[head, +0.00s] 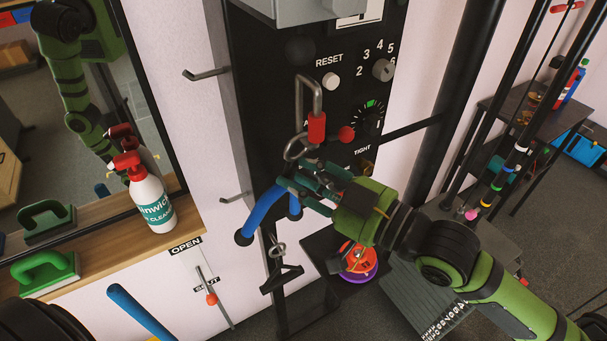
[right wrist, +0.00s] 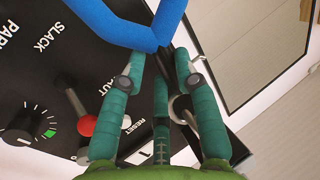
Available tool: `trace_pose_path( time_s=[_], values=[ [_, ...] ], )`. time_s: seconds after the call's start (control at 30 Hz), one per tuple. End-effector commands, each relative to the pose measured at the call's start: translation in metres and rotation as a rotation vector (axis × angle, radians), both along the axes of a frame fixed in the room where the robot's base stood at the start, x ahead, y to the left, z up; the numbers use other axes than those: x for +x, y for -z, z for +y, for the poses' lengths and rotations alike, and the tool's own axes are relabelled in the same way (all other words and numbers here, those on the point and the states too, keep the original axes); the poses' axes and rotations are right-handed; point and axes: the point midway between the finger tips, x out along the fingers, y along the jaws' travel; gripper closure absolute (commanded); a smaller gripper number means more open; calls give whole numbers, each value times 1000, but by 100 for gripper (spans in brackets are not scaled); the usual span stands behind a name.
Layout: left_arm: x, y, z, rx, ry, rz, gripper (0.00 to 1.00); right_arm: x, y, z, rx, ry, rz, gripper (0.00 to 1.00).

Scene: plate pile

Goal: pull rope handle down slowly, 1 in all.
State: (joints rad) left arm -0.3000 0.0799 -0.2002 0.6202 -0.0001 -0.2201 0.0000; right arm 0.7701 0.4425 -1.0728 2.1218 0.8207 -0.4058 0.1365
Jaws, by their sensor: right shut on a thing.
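The rope handle is a bent blue grip (head: 262,212) with black ends, in front of the black control panel (head: 293,81). My right gripper (head: 292,187) is shut on the bend of the blue grip, and its fingers hide that part. In the right wrist view the blue grip (right wrist: 132,30) makes a V whose bend lies at the fingertips (right wrist: 157,55). A metal ring (head: 291,151) sits just above the gripper, below a red-sleeved metal hook (head: 316,128). The rope itself cannot be clearly seen. My left gripper is not in view.
A black triangular handle (head: 283,279) hangs below the blue grip. Metal pegs (head: 207,74) jut left. Dark posts stand at right.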

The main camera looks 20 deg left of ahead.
Motion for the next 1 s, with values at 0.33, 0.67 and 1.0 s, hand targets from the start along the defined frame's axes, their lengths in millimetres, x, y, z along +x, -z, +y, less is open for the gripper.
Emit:
trace_pose_path(
  time_s=[0.33, 0.67, 1.0],
  values=[
    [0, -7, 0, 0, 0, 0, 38, 0, -3, 0, -10, 0, 7, 100],
    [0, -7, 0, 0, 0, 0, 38, 0, -5, 0, -8, 0, 6, 40],
    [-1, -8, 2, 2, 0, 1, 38, 0, -6, -1, -6, 0, 4, 40]
  ],
)
